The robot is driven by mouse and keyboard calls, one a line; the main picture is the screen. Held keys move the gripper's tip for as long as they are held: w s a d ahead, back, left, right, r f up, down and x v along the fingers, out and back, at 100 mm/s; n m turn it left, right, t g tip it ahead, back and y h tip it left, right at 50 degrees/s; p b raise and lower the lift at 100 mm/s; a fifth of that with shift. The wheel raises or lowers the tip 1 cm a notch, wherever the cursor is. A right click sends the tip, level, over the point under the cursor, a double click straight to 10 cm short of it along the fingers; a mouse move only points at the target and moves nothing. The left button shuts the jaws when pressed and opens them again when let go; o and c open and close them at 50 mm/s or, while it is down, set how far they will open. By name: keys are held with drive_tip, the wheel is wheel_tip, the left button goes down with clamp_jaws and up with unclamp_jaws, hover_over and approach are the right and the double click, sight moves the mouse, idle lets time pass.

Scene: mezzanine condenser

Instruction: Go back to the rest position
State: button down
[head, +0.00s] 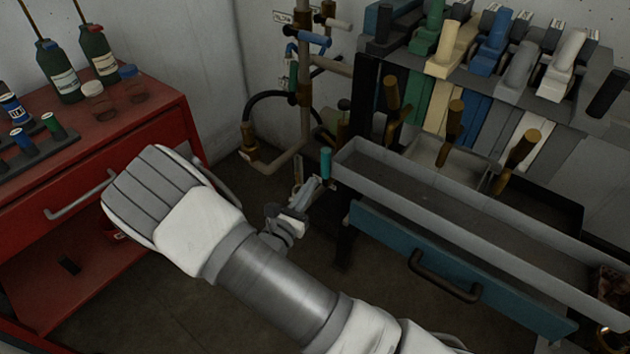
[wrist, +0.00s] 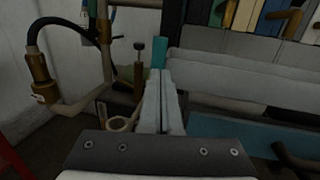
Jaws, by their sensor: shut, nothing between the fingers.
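My gripper (head: 312,186) is in the middle of the head view, at the end of my arm, in front of the pipework and left of the long grey trough. In the wrist view its two pale fingers (wrist: 160,92) lie side by side, shut, with nothing between them. A teal cylinder (head: 326,163) stands just beyond the fingertips; it also shows in the wrist view (wrist: 158,54). I cannot tell whether the fingertips touch it. My arm hides part of the floor and of the red cabinet's front.
A red cabinet (head: 150,125) with bottles (head: 65,80) and jars stands at the left. Brown pipes with a black hose (head: 258,98) rise behind my gripper. The grey trough (head: 470,205) and blue drawer (head: 400,240) are at the right, below several coloured levers. Dark floor shows between.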

drive_tip(key=v, duration=0.8)
drive_tip(key=shift+s+a+r+p, duration=0.25)
drive_tip(key=shift+s+a+p, duration=0.05)
drive_tip(key=shift+s+p, duration=0.05)
drive_tip(key=s+d+r+m+g+h+p, duration=0.1)
drive_tip(key=s+d+r+m+g+p, duration=0.2)
drive_tip(key=d+r+m+g, duration=0.55)
drive_tip(key=s+d+r+m+g+h+p, duration=0.15)
drive_tip(key=s+d+r+m+g, duration=0.25)
drive_tip(key=d+r+m+g, duration=0.45)
drive_tip(key=s+r+m+t+y+p, duration=0.2)
drive_tip(key=s+r+m+y, duration=0.1)
drive_tip(key=r, duration=0.3)
drive_tip(key=s+d+r+m+t+y+p, duration=0.1)
drive_tip(key=s+r+m+t+y+p, duration=0.1)
drive_tip(key=r+m, duration=0.4)
drive_tip(key=s+r+m+t+y+p, duration=0.1)
drive_tip(key=s+r+m+y+p, duration=0.1)
drive_tip(key=r+y, duration=0.4)
drive_tip(key=s+r+m, duration=0.1)
drive_tip(key=m, duration=0.1)
drive_tip(key=shift+s+d+m+t, duration=0.25)
drive_tip(key=shift+s+m+t, duration=0.05)
drive_tip(key=shift+s+t, duration=0.1)
drive_tip(key=shift+a+r, duration=0.1)
